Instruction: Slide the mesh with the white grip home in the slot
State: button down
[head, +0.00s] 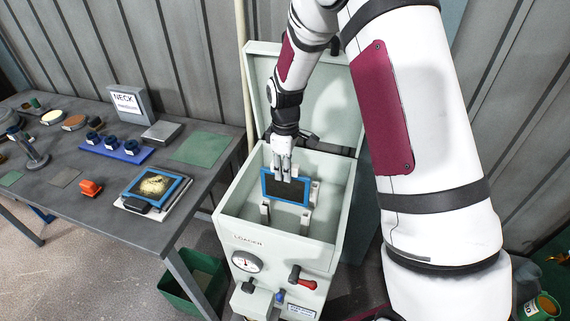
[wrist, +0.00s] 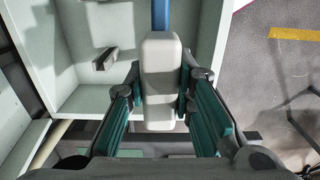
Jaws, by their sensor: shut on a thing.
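The mesh (head: 286,188) has a blue frame and a dark screen. It hangs inside the open pale box labelled LOADER (head: 232,218). Its white grip (wrist: 161,70) is between my gripper's fingers in the wrist view, with a strip of blue frame (wrist: 161,14) beyond it. My gripper (head: 283,172) is shut on the grip from above, at the mesh's upper edge. Pale slotted brackets (head: 306,218) stand in the box, in front of and beside the mesh. I cannot tell whether the frame's edges sit in the bracket slots. The mesh's lower edge is partly unclear.
The box lid (head: 318,95) stands open behind. The box walls surround the mesh closely.

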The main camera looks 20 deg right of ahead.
jog(key=shift+w, duration=0.1)
jog(key=shift+f+b, duration=0.45)
jog(key=shift+f, duration=1.65)
jog(key=shift+f+b, duration=1.4)
jog(key=shift+f, duration=4)
jog(key=c, duration=1.3)
grip_release()
